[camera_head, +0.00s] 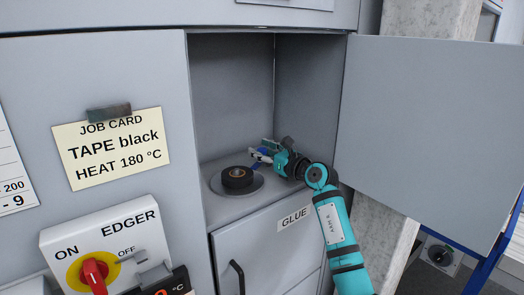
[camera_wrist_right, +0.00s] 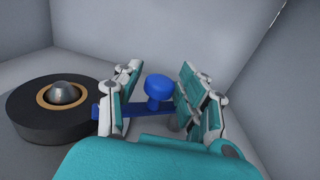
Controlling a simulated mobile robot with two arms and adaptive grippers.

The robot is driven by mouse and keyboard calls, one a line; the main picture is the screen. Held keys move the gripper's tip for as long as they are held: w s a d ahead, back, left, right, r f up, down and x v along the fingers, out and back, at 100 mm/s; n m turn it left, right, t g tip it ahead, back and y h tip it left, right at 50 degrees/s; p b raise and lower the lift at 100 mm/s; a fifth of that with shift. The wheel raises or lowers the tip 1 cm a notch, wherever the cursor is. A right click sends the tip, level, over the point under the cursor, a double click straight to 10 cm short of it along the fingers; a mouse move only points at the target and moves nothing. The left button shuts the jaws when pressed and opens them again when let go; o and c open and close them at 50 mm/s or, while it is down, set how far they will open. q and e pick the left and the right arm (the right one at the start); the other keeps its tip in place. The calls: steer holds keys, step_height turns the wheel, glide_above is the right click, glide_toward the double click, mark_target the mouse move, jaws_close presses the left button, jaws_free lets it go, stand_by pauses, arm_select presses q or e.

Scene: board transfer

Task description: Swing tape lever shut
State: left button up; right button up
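The blue tape lever (camera_head: 262,152) is in the open cabinet compartment, beside a black tape roll (camera_head: 237,176) on a round grey plate. In the right wrist view the lever arm (camera_wrist_right: 138,109) runs from near the roll (camera_wrist_right: 52,110) to an upright blue knob (camera_wrist_right: 158,87). My right gripper (camera_head: 262,152) reaches into the compartment from the right. In the wrist view its two fingers (camera_wrist_right: 160,95) stand apart on either side of the knob, with visible gaps. In the head view the fingers partly hide the lever. My left gripper does not show.
The cabinet door (camera_head: 430,130) stands wide open on the right. The glue drawer front (camera_head: 270,250) is below the compartment. A job card (camera_head: 112,148) reads tape black, heat 180 °C. The edger switch panel (camera_head: 105,245) juts out at lower left.

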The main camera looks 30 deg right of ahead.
jaws_close()
steer(key=shift+w+f, duration=0.1)
steer(key=shift+w+d+f, duration=0.1)
steer(key=shift+d+f, duration=0.1)
steer(key=shift+a+f, duration=0.25)
steer(key=shift+f, duration=0.05)
stand_by(1.1)
steer(key=shift+c, duration=2.4)
jaws_free()
steer(key=o, duration=0.8)
steer(key=shift+s+a+r, duration=0.2)
steer(key=shift+s+r, duration=0.05)
steer(key=shift+r, duration=0.25)
steer(key=shift+d, duration=0.15)
